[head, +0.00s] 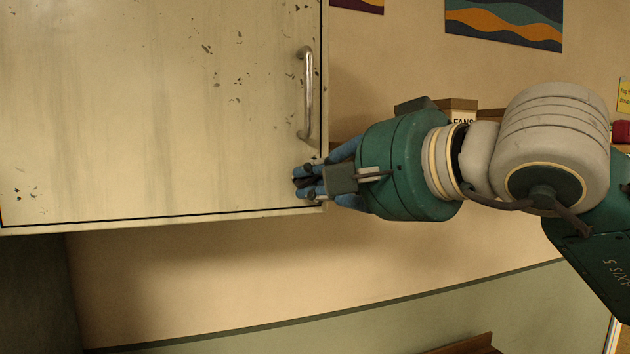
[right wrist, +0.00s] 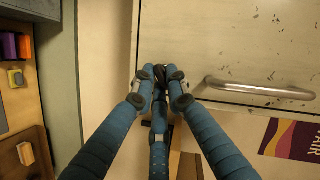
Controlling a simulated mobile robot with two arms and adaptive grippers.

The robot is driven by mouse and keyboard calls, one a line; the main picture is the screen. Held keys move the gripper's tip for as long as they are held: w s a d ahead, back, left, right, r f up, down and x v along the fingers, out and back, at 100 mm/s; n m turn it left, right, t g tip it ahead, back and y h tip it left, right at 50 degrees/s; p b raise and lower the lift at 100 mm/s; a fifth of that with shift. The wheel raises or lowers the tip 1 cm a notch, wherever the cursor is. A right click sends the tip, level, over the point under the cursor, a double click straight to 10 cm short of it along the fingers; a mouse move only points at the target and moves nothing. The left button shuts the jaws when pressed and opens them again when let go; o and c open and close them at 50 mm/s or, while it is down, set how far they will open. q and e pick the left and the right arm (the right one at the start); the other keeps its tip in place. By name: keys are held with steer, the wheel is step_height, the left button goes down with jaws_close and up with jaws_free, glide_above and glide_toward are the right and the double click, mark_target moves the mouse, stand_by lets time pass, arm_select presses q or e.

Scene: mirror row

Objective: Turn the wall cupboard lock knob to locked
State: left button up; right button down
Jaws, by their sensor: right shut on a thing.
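The wall cupboard (head: 150,110) has a pale, chipped door that looks closed, and it also shows in the right wrist view (right wrist: 230,50). My right gripper (head: 306,184) reaches in from the right to the door's lower right corner, below the metal handle (head: 308,95). In the right wrist view its blue fingers (right wrist: 160,80) are shut around a small dark lock knob (right wrist: 159,72). The fingertips hide most of the knob, so I cannot tell which way it points. My left gripper is not in view.
The bar handle (right wrist: 260,89) stands out from the door close to my fingers. A box (head: 460,110) is on a shelf behind my right wrist. Pictures (head: 505,22) hang on the wall. The wall below the cupboard (head: 200,270) is clear.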

steer(key=n+h, duration=0.1)
steer(key=n, duration=0.1)
steer(key=n+h+p, duration=0.1)
steer(key=n+h, duration=0.1)
steer(key=n, duration=0.1)
steer(key=n+h+p, duration=0.1)
steer(key=n+h, duration=0.1)
steer(key=n, duration=0.1)
steer(key=shift+s+a+r, duration=0.1)
steer(key=shift+a+r, duration=0.05)
steer(key=shift+r, duration=0.15)
stand_by(0.7)
steer(key=c, duration=2)
jaws_free()
steer(key=v, duration=1.1)
steer(key=shift+s, duration=0.45)
